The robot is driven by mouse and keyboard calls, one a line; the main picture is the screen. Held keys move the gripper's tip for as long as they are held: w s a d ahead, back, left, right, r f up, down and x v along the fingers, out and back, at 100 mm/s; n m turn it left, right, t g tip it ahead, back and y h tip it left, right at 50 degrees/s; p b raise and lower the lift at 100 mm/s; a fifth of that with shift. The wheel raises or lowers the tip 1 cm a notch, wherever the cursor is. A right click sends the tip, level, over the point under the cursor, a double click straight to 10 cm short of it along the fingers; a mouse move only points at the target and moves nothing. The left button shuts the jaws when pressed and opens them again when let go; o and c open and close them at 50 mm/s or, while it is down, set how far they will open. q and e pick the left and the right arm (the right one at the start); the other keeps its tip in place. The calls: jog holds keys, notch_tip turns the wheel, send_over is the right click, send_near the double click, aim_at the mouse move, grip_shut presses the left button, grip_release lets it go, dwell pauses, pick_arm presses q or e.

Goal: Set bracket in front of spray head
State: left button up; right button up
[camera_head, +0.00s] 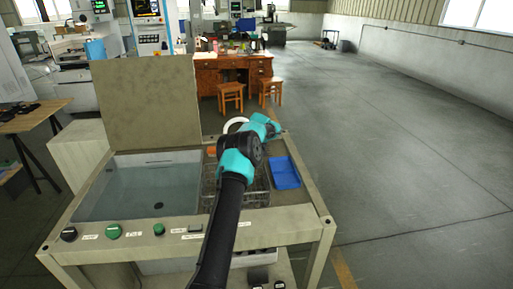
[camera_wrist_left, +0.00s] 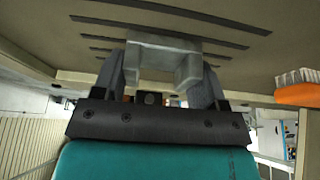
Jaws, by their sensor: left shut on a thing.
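In the left wrist view my left gripper (camera_wrist_left: 162,65) is shut on a pale grey, blocky bracket (camera_wrist_left: 165,47), with one finger on each side of it. Behind the bracket is a beige surface with several dark slots. I cannot tell whether the bracket touches that surface. In the head view my arm reaches over the bench, and its links hide the gripper and the bracket. I cannot make out the spray head in either view. My right gripper is not in view.
The bench (camera_head: 285,224) holds a water-filled basin (camera_head: 140,185) at left, a wire basket (camera_head: 258,186) under my arm and a blue tray (camera_head: 284,172) at right. An orange brush (camera_wrist_left: 298,92) is at the wrist view's right. A tall panel (camera_head: 140,105) stands behind the basin.

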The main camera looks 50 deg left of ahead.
pick_arm(q)
jog(key=o, duration=1.2)
jog(key=shift+f, duration=0.1)
jog(key=v, duration=1.2)
